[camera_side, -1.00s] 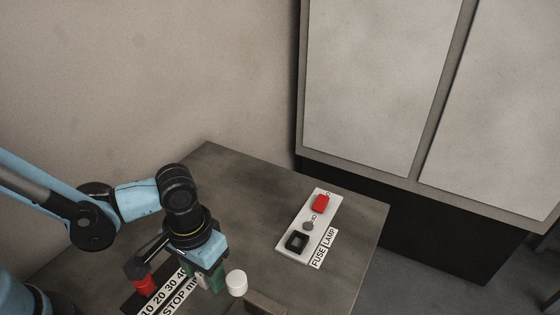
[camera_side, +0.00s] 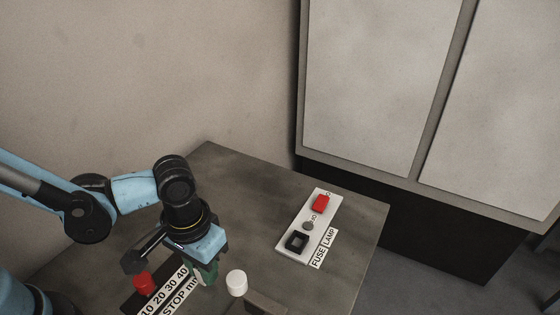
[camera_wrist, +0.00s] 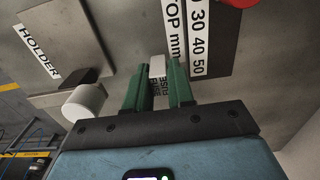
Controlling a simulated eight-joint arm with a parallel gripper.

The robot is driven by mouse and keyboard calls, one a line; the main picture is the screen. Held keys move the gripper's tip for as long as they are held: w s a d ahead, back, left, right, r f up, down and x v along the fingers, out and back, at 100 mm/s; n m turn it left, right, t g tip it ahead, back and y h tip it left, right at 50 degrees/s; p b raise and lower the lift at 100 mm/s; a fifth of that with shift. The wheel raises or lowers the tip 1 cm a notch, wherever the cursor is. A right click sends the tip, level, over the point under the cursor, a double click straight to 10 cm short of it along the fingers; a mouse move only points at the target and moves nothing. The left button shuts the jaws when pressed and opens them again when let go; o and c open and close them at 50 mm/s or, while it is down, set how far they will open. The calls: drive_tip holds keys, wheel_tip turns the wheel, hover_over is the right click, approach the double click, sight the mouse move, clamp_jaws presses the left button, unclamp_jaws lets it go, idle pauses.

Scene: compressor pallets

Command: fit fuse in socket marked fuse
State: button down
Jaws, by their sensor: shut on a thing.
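My gripper (camera_wrist: 160,92) has two green fingers, shut on a small white fuse (camera_wrist: 158,68) with dark FUSE lettering below it in the wrist view. In the side view my gripper (camera_side: 207,276) is low over the near part of the table and its fingers hide the fuse. I cannot tell whether the fuse touches the table. A pale panel (camera_side: 286,252) stands to the right, apart from the gripper. It has a black square socket (camera_side: 297,241) at its near end, beside the FUSE label (camera_side: 318,257). The LAMP label (camera_side: 329,238) is farther along.
A white round cap (camera_side: 237,283) stands just right of the gripper; it also shows in the wrist view (camera_wrist: 84,102). The panel carries a red block (camera_side: 320,203) and a grey knob (camera_side: 309,225).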

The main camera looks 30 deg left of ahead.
wheel_tip(320, 180, up, 2)
drive_tip(key=shift+r, duration=0.2)
drive_tip(key=s+d+r, duration=0.5)
drive_tip(key=s+r, duration=0.2)
drive_tip(key=s, duration=0.3)
drive_tip(key=w+a+r, duration=0.3)
drive_tip(key=w+a, duration=0.7)
drive_tip(key=w+a+r, duration=0.4)
drive_tip(key=w+a, duration=0.5)
drive_tip(key=a, duration=0.2)
drive_tip(key=w+d+f, duration=0.2)
drive_tip(key=d, duration=0.7)
drive_tip(key=w+d+f, duration=0.2)
drive_tip(key=d+f, duration=0.1)
drive_tip(key=d, duration=0.5)
drive_tip(key=w+d+f, duration=0.2)
drive_tip(key=d+f, duration=0.1)
drive_tip(key=d, duration=0.6)
drive_tip(key=shift+d+f, duration=0.2)
drive_tip(key=shift+d, duration=0.1)
drive_tip(key=shift+f, duration=0.1)
drive_tip(key=shift+f, duration=2.8)
